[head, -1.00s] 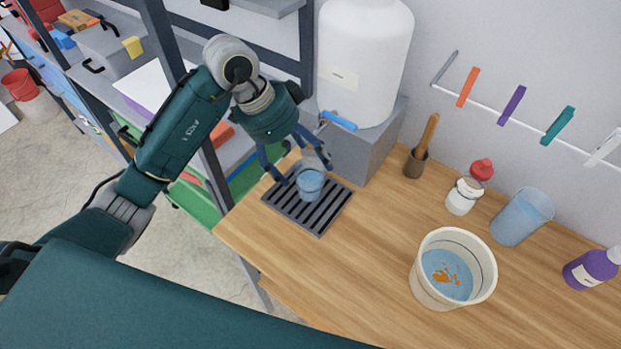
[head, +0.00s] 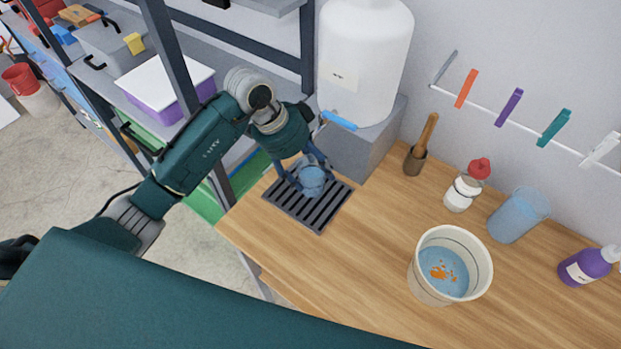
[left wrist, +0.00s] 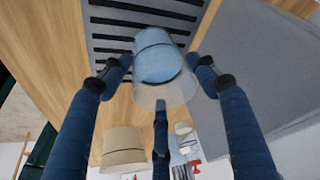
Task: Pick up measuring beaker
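The measuring beaker (head: 312,181) is a small clear cup with blue liquid. It stands upright on the dark slotted drip tray (head: 318,216) below the tank. My left gripper (head: 308,172) is down over the beaker from above, with its blue fingers around it. In the left wrist view the beaker (left wrist: 160,68) sits between the fingers of my left gripper (left wrist: 160,68). Two fingers flank it closely and a third is at its near side. The fingers look open, with small gaps at the sides; firm contact does not show. My right gripper is out of view.
A white tank (head: 362,65) on a grey block (head: 365,150) stands right behind the tray, its blue tap close to my gripper.

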